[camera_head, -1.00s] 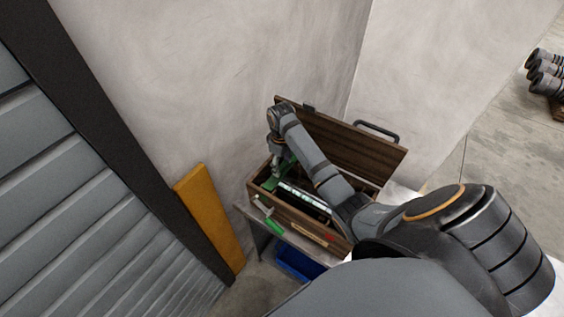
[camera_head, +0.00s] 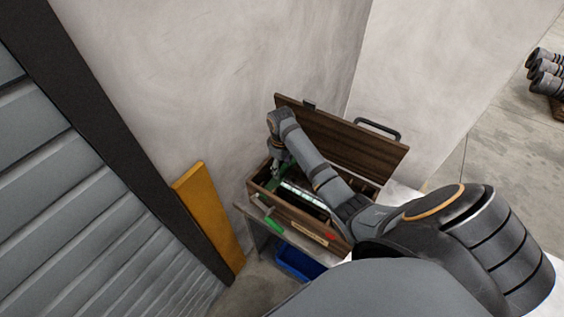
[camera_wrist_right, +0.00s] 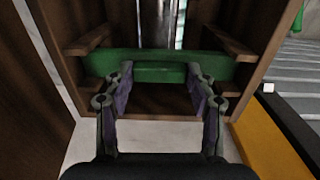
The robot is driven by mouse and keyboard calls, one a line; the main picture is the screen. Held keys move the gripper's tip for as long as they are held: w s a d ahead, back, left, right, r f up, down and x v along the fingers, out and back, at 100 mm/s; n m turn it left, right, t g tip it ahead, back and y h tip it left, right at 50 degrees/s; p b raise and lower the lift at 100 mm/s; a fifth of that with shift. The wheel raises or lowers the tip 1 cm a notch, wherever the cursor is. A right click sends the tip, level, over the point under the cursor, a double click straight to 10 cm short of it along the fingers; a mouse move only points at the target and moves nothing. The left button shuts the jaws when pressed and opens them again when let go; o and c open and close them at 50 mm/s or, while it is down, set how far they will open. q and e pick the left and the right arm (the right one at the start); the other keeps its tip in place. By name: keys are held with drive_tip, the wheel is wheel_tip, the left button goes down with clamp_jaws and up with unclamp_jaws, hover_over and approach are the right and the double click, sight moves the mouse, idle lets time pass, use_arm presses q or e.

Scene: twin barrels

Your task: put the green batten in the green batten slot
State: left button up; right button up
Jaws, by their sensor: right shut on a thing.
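The green batten (camera_wrist_right: 160,66) lies crosswise inside the wooden toolbox (camera_head: 296,216), at its left end in the head view. My right gripper (camera_wrist_right: 160,78) is shut on the middle of the batten, one finger to each side. In the wrist view the batten's ends lie between pairs of wooden cleats, including an upper right cleat (camera_wrist_right: 226,42), on the side walls. I cannot tell whether the batten is seated in a slot. In the head view the right gripper (camera_head: 275,170) reaches down into the box, and the batten is mostly hidden. My left gripper is out of view.
The toolbox lid (camera_head: 345,140) stands open at the back, near the wall. Bright metal bars (camera_head: 303,192) lie inside the box. A green handle (camera_head: 273,226) hangs at the front. A blue bin (camera_head: 297,263) is below. A yellow board (camera_head: 208,215) leans at left.

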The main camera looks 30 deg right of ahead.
sight(282, 169)
drive_tip(key=shift+f, duration=0.25)
drive_tip(key=o, duration=1.2)
drive_tip(key=shift+o, duration=0.2)
drive_tip(key=shift+r, duration=0.25)
wheel_tip(282, 169, up, 7)
drive_tip(key=shift+a+r, duration=0.1)
